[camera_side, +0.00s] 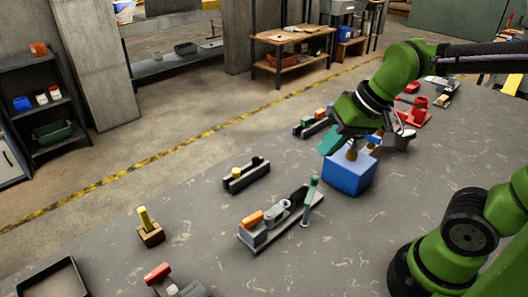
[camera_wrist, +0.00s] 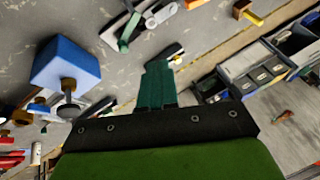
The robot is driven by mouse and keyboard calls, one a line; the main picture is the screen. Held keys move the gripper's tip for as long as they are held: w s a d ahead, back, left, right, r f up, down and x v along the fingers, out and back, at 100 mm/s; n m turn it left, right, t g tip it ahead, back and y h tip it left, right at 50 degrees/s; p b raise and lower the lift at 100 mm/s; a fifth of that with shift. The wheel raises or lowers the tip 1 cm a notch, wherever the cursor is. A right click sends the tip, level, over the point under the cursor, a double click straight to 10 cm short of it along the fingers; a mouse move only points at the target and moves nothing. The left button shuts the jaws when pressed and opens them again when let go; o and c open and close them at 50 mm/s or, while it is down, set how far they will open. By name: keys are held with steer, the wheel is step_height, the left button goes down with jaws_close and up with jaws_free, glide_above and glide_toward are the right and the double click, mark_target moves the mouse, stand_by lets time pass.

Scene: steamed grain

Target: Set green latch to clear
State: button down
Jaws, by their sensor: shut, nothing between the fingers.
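A green upright lever (camera_side: 311,196) stands at the right end of a grey fixture (camera_side: 268,228) on the table. The fixture also carries an orange block and a grey rounded part. The green lever also shows near the top of the wrist view (camera_wrist: 129,28). My gripper (camera_side: 328,145) has teal fingers, which are together and empty. It hangs above the table, behind the green lever and apart from it, close to the blue box. In the wrist view the fingers (camera_wrist: 157,70) point toward a small dark fixture. Any markings for the latch positions are too small to read.
A blue box (camera_side: 349,178) with a knob on top stands just right of the lever. A dark fixture with a yellow knob (camera_side: 246,175) is behind left. A wooden block with a yellow handle (camera_side: 150,230) and a dark tray (camera_side: 55,280) stand farther left. Open table lies between them.

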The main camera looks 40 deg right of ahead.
steer(key=w+a+f+m+g+h, duration=0.1)
steer(key=w+f+m+g+h, duration=0.35)
steer(key=w+m, duration=0.85)
steer(key=m+g, duration=0.4)
steer(key=m, duration=0.9)
glide_toward(312, 189)
step_height(312, 189, down, 5)
steer(key=w+d, duration=0.1)
steer(key=w, duration=0.1)
steer(key=shift+s+d+r, duration=0.2)
steer(key=shift+s+d, duration=0.35)
steer(key=shift+s, duration=0.1)
